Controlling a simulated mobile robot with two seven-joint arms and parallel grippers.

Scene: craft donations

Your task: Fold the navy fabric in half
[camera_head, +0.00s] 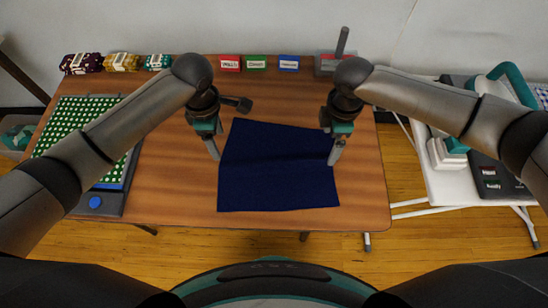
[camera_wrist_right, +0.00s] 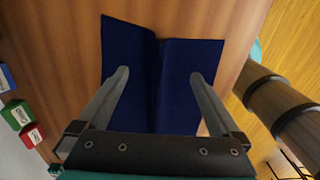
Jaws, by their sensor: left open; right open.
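The navy fabric (camera_head: 275,185) lies spread out on the wooden table, with a crease or ridge running across its middle from left to right. In the right wrist view the fabric (camera_wrist_right: 130,55) shows the same crease between my fingers. My left gripper (camera_head: 214,152) is open and empty by the fabric's left edge. My right gripper (camera_head: 335,155) is open above the fabric's right edge; its two fingers also show in the right wrist view (camera_wrist_right: 160,78), apart with nothing held between them. Whether the fingertips touch the fabric cannot be told.
A green dotted fabric (camera_head: 78,125) lies on a dark board with a blue button (camera_head: 95,202) at the left. Tied bundles (camera_head: 122,62) and red, green and blue labelled blocks (camera_head: 256,62) line the back edge. A white side table (camera_head: 440,190) stands right.

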